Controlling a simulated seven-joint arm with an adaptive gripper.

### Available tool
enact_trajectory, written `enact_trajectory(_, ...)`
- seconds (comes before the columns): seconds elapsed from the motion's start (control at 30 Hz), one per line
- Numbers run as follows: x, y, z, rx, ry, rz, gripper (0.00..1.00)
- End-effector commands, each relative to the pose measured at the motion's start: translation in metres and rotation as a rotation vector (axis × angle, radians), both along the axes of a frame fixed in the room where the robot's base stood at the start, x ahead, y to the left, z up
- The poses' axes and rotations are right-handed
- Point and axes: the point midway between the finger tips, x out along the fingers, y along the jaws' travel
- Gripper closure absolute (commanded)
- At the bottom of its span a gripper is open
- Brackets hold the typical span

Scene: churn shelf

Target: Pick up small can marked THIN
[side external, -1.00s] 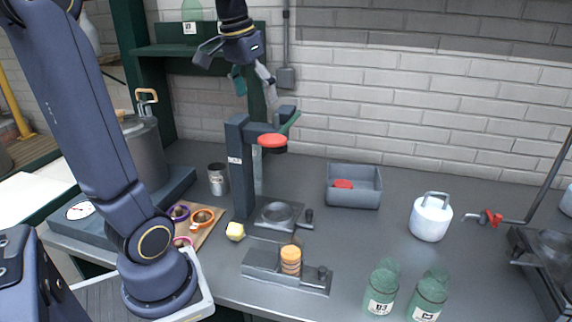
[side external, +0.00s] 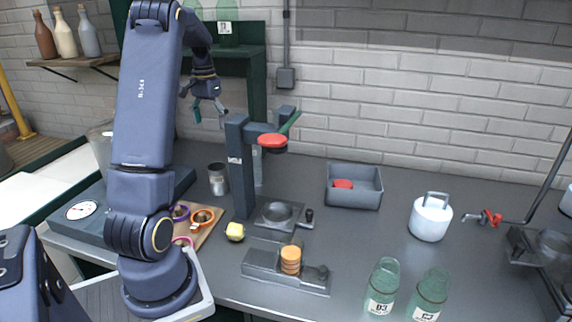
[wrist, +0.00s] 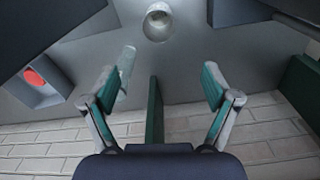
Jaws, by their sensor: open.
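A small grey metal can (side external: 217,180) with a pale label stands upright on the counter, left of the dark press stand; its lettering is too small to read. It also shows at the top middle of the wrist view (wrist: 157,22). My gripper (side external: 209,112) is above the can in the side view, pointing down, with clear air between them. In the wrist view its two green-padded fingers (wrist: 160,82) are spread apart with nothing held between them.
The dark press stand (side external: 240,165) with a red disc rises close to the can's right. A board with coloured rings (side external: 203,216) lies in front. A grey bin (side external: 353,196) with a red item is farther right. Green shelving (side external: 255,105) stands behind.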

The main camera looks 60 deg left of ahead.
Motion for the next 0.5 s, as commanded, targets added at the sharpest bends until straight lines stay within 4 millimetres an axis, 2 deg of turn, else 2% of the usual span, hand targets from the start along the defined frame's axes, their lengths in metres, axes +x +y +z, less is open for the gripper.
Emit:
enact_trajectory(0.1, 0.0, 0.0, -0.027, -0.002, 0.001, 0.001, 0.13)
enact_trajectory(0.27, 0.0, 0.0, -0.051, -0.001, 0.002, 0.0, 0.13)
enact_trajectory(0.5, 0.0, -0.001, -0.107, -0.003, 0.002, 0.0, 0.13)
